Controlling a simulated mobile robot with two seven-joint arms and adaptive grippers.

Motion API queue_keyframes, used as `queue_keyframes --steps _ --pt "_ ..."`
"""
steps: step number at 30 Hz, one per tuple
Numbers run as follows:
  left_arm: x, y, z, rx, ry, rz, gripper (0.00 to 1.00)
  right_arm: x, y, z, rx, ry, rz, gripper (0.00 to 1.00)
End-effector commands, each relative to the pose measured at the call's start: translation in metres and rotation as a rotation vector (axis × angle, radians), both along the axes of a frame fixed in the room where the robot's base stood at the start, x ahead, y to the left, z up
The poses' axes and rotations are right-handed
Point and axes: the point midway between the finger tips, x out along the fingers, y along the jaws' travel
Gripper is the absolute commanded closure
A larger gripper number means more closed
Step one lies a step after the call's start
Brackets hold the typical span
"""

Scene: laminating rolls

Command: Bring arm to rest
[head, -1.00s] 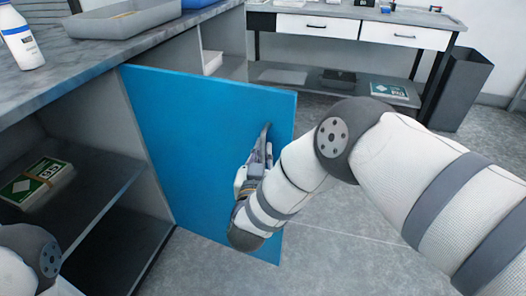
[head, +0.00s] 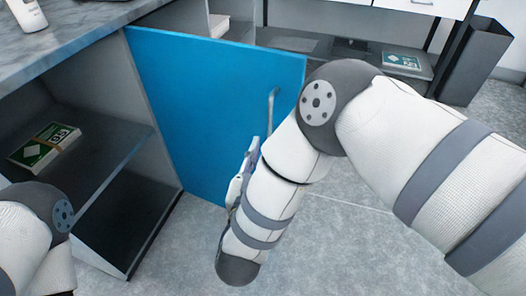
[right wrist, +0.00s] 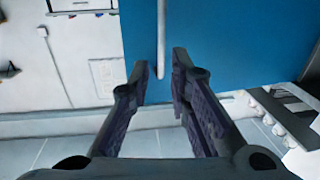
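The blue cabinet door (head: 205,105) stands open in the head view, with a pale vertical bar handle (head: 271,115) near its far edge. My right gripper (head: 246,172) is partly hidden behind my own forearm, below the handle. In the right wrist view my right gripper (right wrist: 160,68) has two separated dark fingers with nothing held between them. The blue door (right wrist: 218,45) and the handle (right wrist: 160,35) show beyond the fingertips. Contact with the handle cannot be made out. Part of my left arm is at the lower left of the head view; its gripper is out of view.
The open cabinet has a dark shelf (head: 105,150) holding a green and white packet (head: 45,145). A white bottle (head: 27,14) stands on the counter (head: 75,38). A workbench shelf (head: 340,62) and dark bin (head: 474,65) stand behind. Grey floor is clear at the bottom middle.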

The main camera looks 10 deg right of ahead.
Motion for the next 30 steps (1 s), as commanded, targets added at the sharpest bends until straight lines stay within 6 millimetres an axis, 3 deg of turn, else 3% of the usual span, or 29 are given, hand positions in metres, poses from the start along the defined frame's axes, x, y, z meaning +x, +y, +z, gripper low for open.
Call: queue_keyframes --steps 13,15,17,20,21,23,24,27,30 --pt "0.000 0.000 0.001 0.000 -0.001 0.000 0.47 -0.002 0.000 -0.001 0.000 0.006 0.003 0.82" --pt "0.004 0.000 0.006 0.000 -0.013 0.001 0.47 -0.006 -0.005 -0.013 0.005 0.068 0.042 0.82" --pt "0.012 0.000 0.016 0.000 -0.036 0.001 0.47 -0.019 -0.015 -0.037 0.022 0.201 0.114 0.82" --pt "0.029 0.000 0.037 0.000 -0.091 0.004 0.47 -0.077 -0.042 -0.093 0.074 0.544 0.239 0.82" --pt "0.035 0.000 0.045 -0.001 -0.112 0.004 0.47 -0.110 -0.055 -0.111 0.100 0.688 0.270 0.82" --pt "0.044 -0.001 0.055 0.000 -0.142 0.005 0.47 -0.163 -0.074 -0.130 0.138 0.893 0.295 0.82" --pt "0.050 -0.001 0.061 -0.001 -0.161 0.005 0.47 -0.200 -0.087 -0.137 0.164 1.021 0.301 0.82" --pt "0.063 -0.001 0.074 -0.001 -0.206 0.007 0.47 -0.291 -0.114 -0.137 0.231 1.313 0.288 0.82" --pt "0.073 -0.001 0.084 -0.001 -0.241 0.008 0.47 -0.364 -0.134 -0.123 0.287 1.535 0.257 0.82"
